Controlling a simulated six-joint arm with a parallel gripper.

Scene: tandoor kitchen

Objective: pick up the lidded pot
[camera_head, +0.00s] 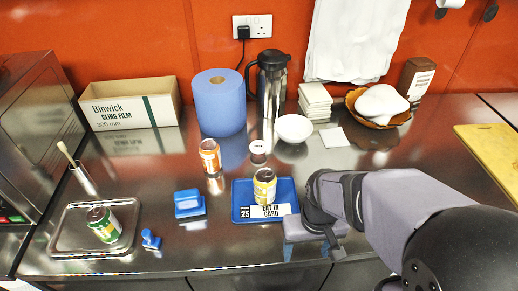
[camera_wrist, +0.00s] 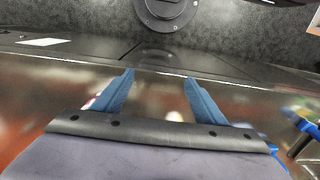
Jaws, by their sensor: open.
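A small white pot (camera_head: 258,150) with dark print on its top stands mid-counter, in front of the white bowl; it looks like the lidded pot, though it is too small to be sure. My gripper (camera_head: 318,230) is low over the counter's front part, right of the blue tray, in front and to the right of the pot and clear of it. In the wrist view my gripper (camera_wrist: 157,78) has its two blue fingers spread with nothing between them. The pot is not recognisable in the wrist view.
The blue tray (camera_head: 242,190) holds a yellow can (camera_head: 265,186). An orange can (camera_head: 210,157) stands left of the pot, a white bowl (camera_head: 294,128) close behind right. A blue roll (camera_head: 218,103) and dark jug (camera_head: 270,80) stand behind. The metal tray (camera_head: 68,240) holds a green can.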

